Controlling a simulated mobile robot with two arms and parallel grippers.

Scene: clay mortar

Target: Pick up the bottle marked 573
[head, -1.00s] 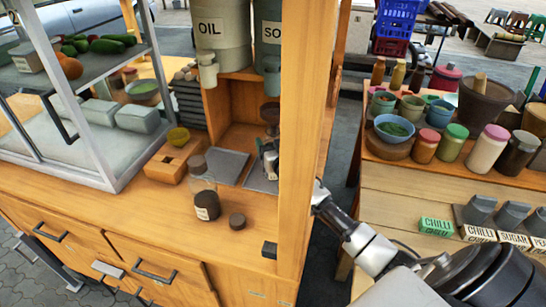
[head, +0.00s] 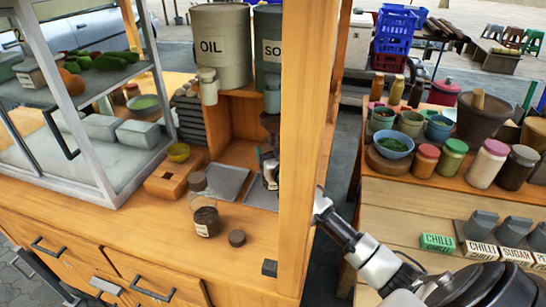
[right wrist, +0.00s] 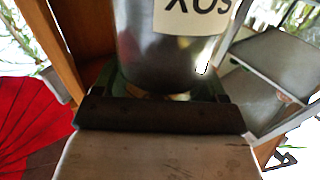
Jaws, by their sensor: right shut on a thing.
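My left gripper is not in view.
The wooden post (head: 305,150) stands close to my right arm. OIL (head: 222,65) and SO-marked (head: 268,68) canisters stand above an open shelf. A grey tray (head: 228,181) lies on the counter. A stall with jars (head: 453,158) is at the right.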

